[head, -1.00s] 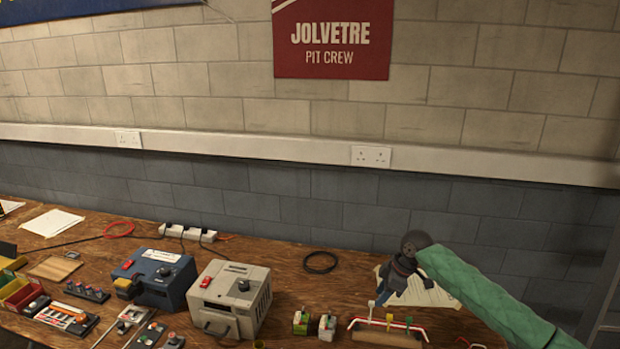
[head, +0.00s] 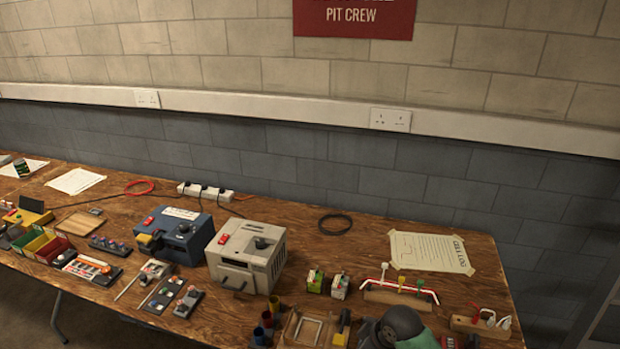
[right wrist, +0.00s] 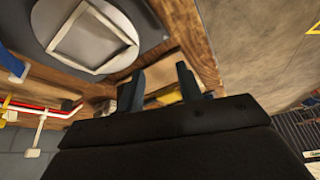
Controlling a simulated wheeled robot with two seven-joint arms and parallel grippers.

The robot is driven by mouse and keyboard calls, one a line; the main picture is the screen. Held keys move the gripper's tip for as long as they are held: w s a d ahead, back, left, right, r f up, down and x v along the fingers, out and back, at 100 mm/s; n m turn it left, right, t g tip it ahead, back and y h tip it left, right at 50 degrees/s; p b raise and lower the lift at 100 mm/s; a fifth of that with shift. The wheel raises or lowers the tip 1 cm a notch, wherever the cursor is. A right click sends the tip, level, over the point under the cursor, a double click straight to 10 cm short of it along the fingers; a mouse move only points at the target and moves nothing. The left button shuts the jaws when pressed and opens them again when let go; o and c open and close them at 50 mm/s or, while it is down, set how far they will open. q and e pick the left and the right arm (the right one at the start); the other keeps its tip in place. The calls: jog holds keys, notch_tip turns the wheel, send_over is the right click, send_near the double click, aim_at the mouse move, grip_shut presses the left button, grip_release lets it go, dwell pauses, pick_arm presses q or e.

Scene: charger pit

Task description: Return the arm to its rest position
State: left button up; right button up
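My right arm (head: 402,328) enters the head view at the bottom right as a dark round joint and a bit of green sleeve, low over the table's front edge. Its gripper is hidden or out of frame there. In the right wrist view my right gripper (right wrist: 158,88) shows two dark fingers standing apart with nothing held between them. A wooden edge and a small yellow thing show beyond the fingers. My left gripper is in neither view.
The wooden table (head: 350,262) carries a blue charger (head: 174,234), a grey charger (head: 247,257), two small green-and-white blocks (head: 327,283), a rack with a red-and-white rail (head: 400,294) and a wooden block with hooks (head: 481,324). A taped paper (head: 432,251) lies at the back right.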

jog(key=s+d+m+t+h, duration=0.15)
jog(key=s+d+m, duration=0.25)
jog(key=s, duration=0.7)
jog(key=s+d+m+g+h, duration=0.15)
jog(key=s+d+m, duration=0.3)
jog(key=s, duration=0.75)
jog(key=s+x, duration=0.2)
jog(key=x, duration=1.1)
jog(key=s+f+x, duration=0.1)
jog(key=s+x, duration=0.1)
jog(key=x, duration=1.1)
jog(key=s+f, duration=0.3)
jog(key=f, duration=0.7)
jog(key=s+f, duration=0.4)
jog(key=f, duration=0.7)
jog(key=shift+s+g+h, duration=0.25)
jog(key=shift+g+h, duration=0.05)
jog(key=shift+g, duration=0.1)
jog(key=shift+f, duration=0.1)
